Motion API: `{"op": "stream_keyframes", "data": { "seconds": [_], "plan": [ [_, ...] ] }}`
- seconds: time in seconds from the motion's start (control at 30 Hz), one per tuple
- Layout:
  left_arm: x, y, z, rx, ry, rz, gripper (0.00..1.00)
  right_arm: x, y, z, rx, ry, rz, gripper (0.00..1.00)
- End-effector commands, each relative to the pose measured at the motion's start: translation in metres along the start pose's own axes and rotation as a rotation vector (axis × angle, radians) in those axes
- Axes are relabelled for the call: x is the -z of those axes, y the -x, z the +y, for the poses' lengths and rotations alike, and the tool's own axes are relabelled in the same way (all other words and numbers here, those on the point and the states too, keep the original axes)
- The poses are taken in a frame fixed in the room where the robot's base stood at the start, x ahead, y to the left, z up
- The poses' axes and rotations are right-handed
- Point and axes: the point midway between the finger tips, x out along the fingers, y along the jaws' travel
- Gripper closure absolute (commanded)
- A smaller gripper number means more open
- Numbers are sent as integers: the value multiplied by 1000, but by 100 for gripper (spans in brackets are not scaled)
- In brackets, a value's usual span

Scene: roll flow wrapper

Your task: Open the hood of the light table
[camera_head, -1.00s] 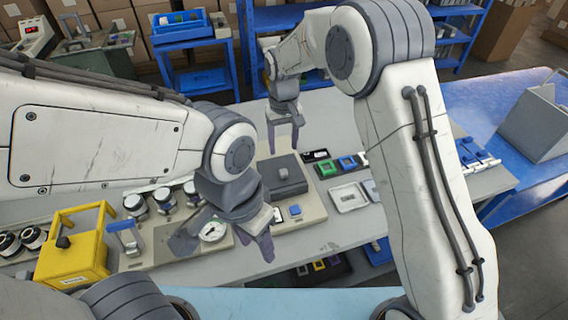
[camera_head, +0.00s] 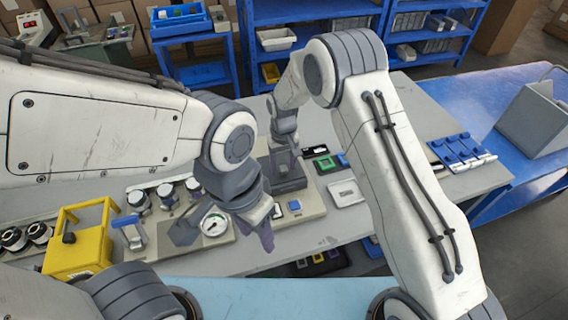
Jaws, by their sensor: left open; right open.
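The light table (camera_head: 312,208) is a beige base on the grey bench, with a blue button (camera_head: 294,205) at its front. Its dark grey hood (camera_head: 290,186) lies down flat on the base. My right gripper (camera_head: 283,166) is open and points down over the hood, at its raised grip. The gripper hides most of that grip, and I cannot tell whether the fingers touch it. My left gripper (camera_head: 266,238) is open and empty, in front of the light table, left of the button in the picture.
A round dial gauge (camera_head: 214,224) stands left of the light table, with a yellow frame (camera_head: 82,240) farther left. A white tray (camera_head: 346,193) and small coloured parts (camera_head: 325,162) lie to the right. The bench's front right is clear.

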Motion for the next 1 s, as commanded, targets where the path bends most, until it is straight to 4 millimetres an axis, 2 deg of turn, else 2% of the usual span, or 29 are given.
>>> {"op": "stream_keyframes", "data": {
  "seconds": [0.03, 0.17, 1.0],
  "plan": [
    [0, 0, 0, 0, 0, 0, 50, 0, 0, 0, 0, 0, 0, 49],
    [0, 0, 0, 0, 0, 0, 50, 0, 0, 0, 0, 0, 0, 99],
    [0, 0, 0, 0, 0, 0, 50, 0, 1, 1, 0, 0, -1, 100]
  ]
}}
